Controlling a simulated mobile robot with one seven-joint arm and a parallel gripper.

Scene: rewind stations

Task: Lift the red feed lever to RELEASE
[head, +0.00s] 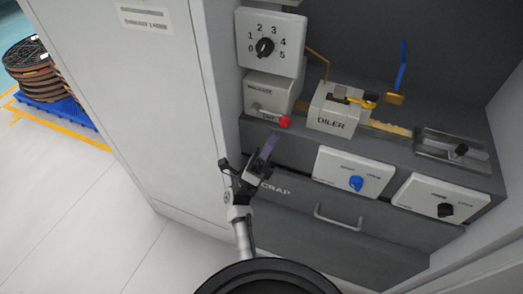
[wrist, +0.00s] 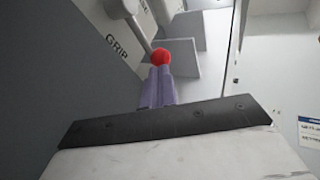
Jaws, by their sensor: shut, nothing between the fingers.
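The red feed lever's ball knob (head: 284,121) is at the end of a short grey arm on the front of a white box (head: 271,91). The arm slopes slightly down to the right. The knob also shows in the wrist view (wrist: 160,57), beside the word GRIP on the box. My gripper (head: 271,142) is below and a little left of the knob in the head view. Its purple fingers (wrist: 157,84) are together and empty, with the tips just under the knob in the wrist view. I cannot tell whether they touch it.
A dial box (head: 270,43) numbered 0 to 5 is above the lever box. The box marked OILER (head: 337,108) stands to the right. Blue-knob (head: 356,183) and black-knob (head: 445,210) panels sit lower right, above the drawer handle (head: 339,216). Open floor lies left.

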